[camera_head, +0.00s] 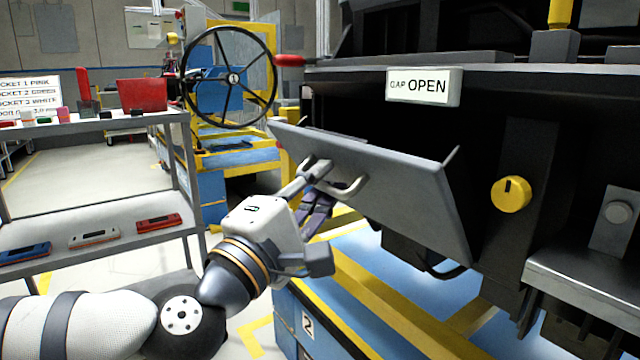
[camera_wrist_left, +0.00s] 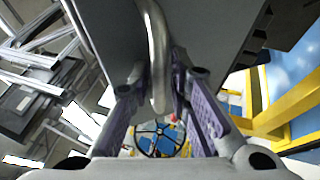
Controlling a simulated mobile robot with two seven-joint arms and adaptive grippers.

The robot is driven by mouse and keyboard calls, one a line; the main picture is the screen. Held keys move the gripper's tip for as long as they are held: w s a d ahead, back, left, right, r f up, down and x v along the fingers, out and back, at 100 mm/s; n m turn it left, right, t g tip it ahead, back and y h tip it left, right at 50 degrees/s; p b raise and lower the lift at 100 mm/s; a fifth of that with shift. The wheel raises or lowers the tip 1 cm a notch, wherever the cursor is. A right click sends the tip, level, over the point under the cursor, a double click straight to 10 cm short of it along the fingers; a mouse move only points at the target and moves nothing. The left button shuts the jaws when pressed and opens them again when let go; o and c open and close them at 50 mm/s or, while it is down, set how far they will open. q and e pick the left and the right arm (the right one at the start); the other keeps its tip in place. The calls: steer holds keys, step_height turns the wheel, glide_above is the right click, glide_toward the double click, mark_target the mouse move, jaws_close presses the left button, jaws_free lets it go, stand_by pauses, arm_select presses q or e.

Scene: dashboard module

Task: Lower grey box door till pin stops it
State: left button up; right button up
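The grey box door (camera_head: 385,185) is a flat panel with a bent lip, standing tilted in front of the dark housing in the head view. Its curved metal handle (camera_head: 350,188) sticks out from its near face. My left gripper (camera_head: 318,185) is at this handle, one finger above and one below. In the left wrist view the handle (camera_wrist_left: 158,60) passes between the fingers of my left gripper (camera_wrist_left: 156,95), which stand apart with some gap beside the bar. The door's face (camera_wrist_left: 205,30) fills the top there. I cannot make out the stop pin. My right gripper is out of view.
A sign reading "GAP OPEN" (camera_head: 424,87) hangs above the door. A yellow knob (camera_head: 511,194) is right of it. A black handwheel (camera_head: 232,78) stands behind. A shelf rack (camera_head: 100,245) with a red bin (camera_head: 142,95) is left. A yellow frame (camera_head: 375,300) lies below.

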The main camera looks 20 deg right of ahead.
arm_select(q)
steer(key=v, duration=1.2)
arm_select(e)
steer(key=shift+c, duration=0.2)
